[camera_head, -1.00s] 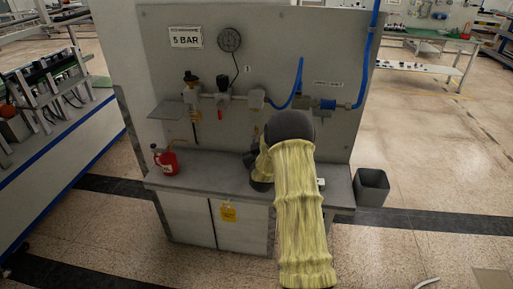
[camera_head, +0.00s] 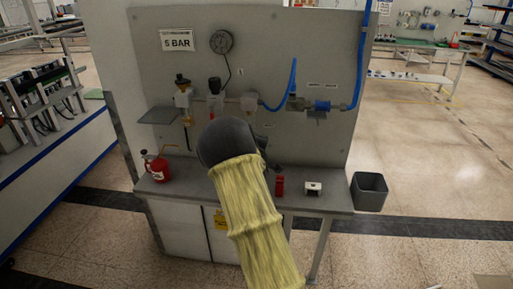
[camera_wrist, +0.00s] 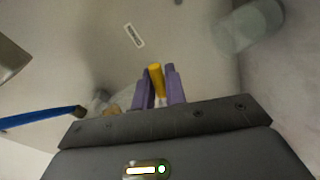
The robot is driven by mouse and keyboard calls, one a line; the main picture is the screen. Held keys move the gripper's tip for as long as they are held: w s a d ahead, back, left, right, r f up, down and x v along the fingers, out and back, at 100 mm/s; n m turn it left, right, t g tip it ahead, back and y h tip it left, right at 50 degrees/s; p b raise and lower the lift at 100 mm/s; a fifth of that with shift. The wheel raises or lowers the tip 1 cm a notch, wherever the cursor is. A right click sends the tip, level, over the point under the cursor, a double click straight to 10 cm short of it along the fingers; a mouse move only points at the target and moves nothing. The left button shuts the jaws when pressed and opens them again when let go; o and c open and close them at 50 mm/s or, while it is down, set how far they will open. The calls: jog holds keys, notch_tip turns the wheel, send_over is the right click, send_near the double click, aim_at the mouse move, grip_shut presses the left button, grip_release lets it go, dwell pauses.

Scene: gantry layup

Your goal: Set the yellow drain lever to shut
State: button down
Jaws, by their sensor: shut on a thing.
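The yellow drain lever (camera_wrist: 156,72) shows in the wrist view between the two purple fingers of my gripper (camera_wrist: 159,84). My gripper is shut on it, with one finger at each side. The lever's tip stands a little past the fingertips, and its lower part is hidden between the fingers. In the head view my arm, in its yellow sleeve, reaches up to the panel below the row of air fittings. My gripper and the lever are hidden there behind my dark wrist. I cannot tell the lever's setting from these frames.
The grey panel (camera_head: 300,50) carries a gauge (camera_head: 221,41), a "5 BAR" sign (camera_head: 178,40), and a blue hose (camera_head: 361,60). On the bench are a red can (camera_head: 157,168) at left, a red item (camera_head: 280,186) and a white box (camera_head: 313,189). A bin (camera_head: 369,190) stands right.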

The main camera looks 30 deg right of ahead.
jog(key=shift+r+n+g+h, duration=0.15)
jog(key=shift+r+n, duration=0.05)
jog(key=shift+n, duration=0.45)
jog(key=shift+r+n+g+h, duration=0.15)
jog(key=shift+n, duration=0.5)
jog(key=c, duration=1.5)
grip_release()
jog(key=shift+r, duration=0.1)
jog(key=b+v, duration=0.1)
jog(key=v, duration=1.6)
jog(key=shift+s+a+b, duration=0.1)
jog(key=shift+s+b, duration=0.2)
jog(key=shift+b, duration=0.05)
